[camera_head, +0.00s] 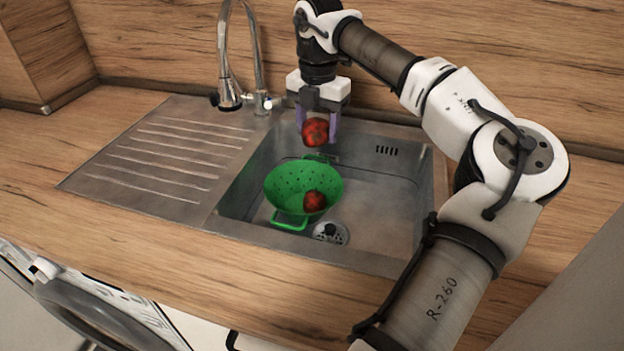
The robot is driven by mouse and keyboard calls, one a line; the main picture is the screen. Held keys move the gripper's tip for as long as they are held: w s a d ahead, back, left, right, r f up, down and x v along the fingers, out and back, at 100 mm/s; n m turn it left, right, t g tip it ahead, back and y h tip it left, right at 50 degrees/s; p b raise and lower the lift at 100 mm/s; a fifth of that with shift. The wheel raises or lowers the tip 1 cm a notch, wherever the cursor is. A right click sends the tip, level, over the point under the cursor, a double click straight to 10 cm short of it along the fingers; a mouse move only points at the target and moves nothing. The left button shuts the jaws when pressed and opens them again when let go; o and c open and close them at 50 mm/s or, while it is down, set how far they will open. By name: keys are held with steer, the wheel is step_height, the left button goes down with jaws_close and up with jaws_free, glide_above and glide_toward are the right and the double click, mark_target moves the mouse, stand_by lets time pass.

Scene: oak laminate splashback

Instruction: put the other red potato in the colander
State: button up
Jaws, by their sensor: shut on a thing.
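A red potato (315,132) is held between the purple-tipped fingers of my gripper (318,136), which points down over the back part of the sink. The green colander (284,184) sits in the sink basin, in front of and below my gripper in the picture. Another red potato (314,201) lies inside the colander, toward its right side. The held potato is above the colander's far rim in the picture and apart from it.
The steel sink (385,205) has a drain (331,234) in front and free room to the right. A faucet (229,85) stands behind, left of my gripper. The ridged drainboard (165,155) is bare. A wooden splashback (150,45) rises close behind.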

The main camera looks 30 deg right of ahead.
step_height(320, 180, down, 14)
steer(key=shift+p, duration=0.9)
steer(key=shift+f, duration=0.25)
steer(key=shift+f+b, duration=0.45)
steer(key=shift+f, duration=0.05)
steer(key=o, duration=0.8)
steer(key=shift+r, duration=0.1)
steer(key=shift+c, duration=0.2)
steer(key=shift+r+p, duration=0.5)
steer(key=shift+p, duration=0.05)
step_height(320, 180, up, 12)
steer(key=shift+f+b, duration=0.1)
steer(key=shift+b, duration=0.85)
